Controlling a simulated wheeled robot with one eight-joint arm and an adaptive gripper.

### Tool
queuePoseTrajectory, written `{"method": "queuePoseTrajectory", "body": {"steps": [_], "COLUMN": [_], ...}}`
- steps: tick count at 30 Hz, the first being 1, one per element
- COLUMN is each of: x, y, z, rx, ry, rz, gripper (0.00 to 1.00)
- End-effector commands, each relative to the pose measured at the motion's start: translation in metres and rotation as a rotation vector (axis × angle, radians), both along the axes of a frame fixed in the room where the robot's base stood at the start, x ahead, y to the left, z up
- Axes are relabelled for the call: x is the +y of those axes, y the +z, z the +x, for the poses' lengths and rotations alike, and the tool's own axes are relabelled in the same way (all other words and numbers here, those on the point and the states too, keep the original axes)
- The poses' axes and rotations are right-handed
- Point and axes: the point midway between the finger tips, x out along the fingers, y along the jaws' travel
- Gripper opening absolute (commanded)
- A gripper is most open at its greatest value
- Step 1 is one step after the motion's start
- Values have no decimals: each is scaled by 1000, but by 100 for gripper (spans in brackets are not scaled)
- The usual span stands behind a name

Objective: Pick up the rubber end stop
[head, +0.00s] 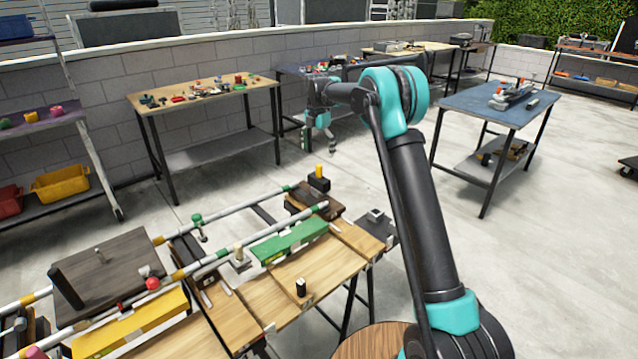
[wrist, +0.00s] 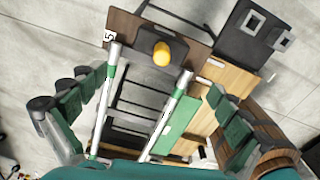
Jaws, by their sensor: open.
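A dark block with an upright yellow knob (head: 319,172), which looks like the rubber end stop, sits on a brown board at the far end of the rails. In the wrist view its yellow knob (wrist: 162,53) lies near the top middle, between the lines of my fingers. My gripper (head: 318,143) is open and empty, raised in the air and apart from the block. Both fingers show spread wide in the wrist view (wrist: 162,88). The knob hides part of the block from above.
Two striped rails (head: 225,252) run across the wooden bench, with a green block (head: 290,242) beside them. A small black piece (head: 300,287) stands on the bench. A grey plate with square fittings (wrist: 250,38) lies to the right. Other tables stand behind.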

Motion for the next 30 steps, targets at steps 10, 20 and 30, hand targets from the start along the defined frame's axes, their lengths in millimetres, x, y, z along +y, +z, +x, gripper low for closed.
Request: {"method": "queuePoseTrajectory", "body": {"steps": [10,20,30], "x": [-1,-2,-4], "y": [-65,-86,-128], "z": [0,1,4], "rx": [0,0,-1], "ry": [-2,-2,-2], "rz": [0,0,1], "gripper": [100,100,100]}}
